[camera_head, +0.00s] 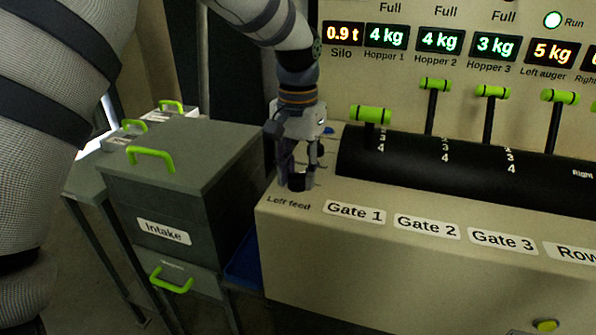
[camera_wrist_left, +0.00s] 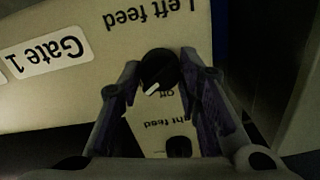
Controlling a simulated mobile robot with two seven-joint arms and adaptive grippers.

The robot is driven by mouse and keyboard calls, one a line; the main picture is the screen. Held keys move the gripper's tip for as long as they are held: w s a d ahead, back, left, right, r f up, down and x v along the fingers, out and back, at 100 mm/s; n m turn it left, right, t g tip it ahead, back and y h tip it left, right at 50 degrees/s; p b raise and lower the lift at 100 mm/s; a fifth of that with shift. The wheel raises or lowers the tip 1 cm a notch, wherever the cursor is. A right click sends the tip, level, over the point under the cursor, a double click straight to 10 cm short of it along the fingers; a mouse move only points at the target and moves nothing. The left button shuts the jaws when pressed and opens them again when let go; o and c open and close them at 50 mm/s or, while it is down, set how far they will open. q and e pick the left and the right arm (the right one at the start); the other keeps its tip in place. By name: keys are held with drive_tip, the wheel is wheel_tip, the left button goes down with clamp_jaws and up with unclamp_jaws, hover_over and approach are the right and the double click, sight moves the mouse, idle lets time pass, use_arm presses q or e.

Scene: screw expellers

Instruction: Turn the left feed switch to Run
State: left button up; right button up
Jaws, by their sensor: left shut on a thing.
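The left feed switch is a round black knob (camera_wrist_left: 160,68) with a white pointer mark, above the "Left feed" label (camera_head: 288,203) on the beige console. My left gripper (camera_head: 297,181) reaches down over it, shut on it with one finger on each side. In the left wrist view, which shows the console upside down, the white mark points down-left, near the "Off" lettering (camera_wrist_left: 166,93). A Run position mark on this switch cannot be made out. My right gripper is not in view.
A second dark knob, right feed (camera_wrist_left: 179,147), lies just behind. Green-handled gate levers (camera_head: 370,115) stand to the right. The panel above shows a lit Run lamp (camera_head: 553,20) and hopper readouts. A grey Intake box (camera_head: 190,185) stands left of the console.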

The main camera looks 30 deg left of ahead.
sight(298, 173)
use_arm(q)
drive_tip(key=shift+m, duration=0.4)
drive_tip(key=o, duration=1.2)
wheel_tip(298, 173, up, 12)
drive_tip(key=shift+f, duration=0.1)
